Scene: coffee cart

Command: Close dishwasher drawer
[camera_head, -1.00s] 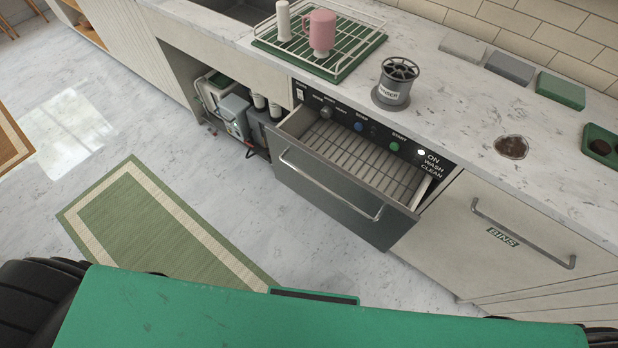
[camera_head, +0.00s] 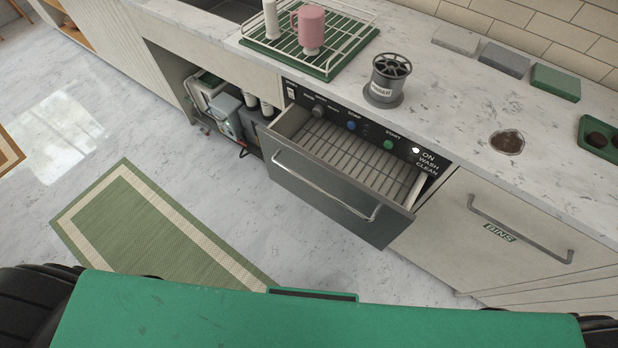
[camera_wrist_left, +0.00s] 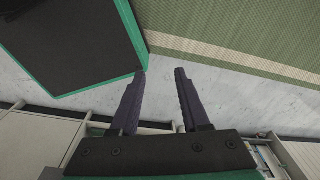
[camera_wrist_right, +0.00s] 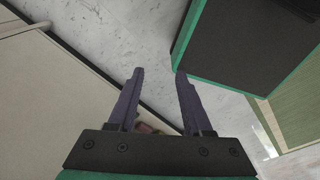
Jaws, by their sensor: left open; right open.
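The dishwasher drawer (camera_head: 325,198) stands pulled out from the counter in the head view, with a dark front and a long metal handle (camera_head: 322,187). Its wire rack (camera_head: 350,155) inside looks empty. The control panel (camera_head: 352,124) with its buttons sits behind and above the drawer. My left gripper (camera_wrist_left: 160,72) is open and empty above the floor in the left wrist view. My right gripper (camera_wrist_right: 160,72) is open and empty in the right wrist view, near a pale cabinet front. Neither gripper shows in the head view, and neither touches the drawer.
The bins drawer (camera_head: 490,233) is shut, right of the dishwasher. A green rug (camera_head: 150,225) lies on the open floor.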

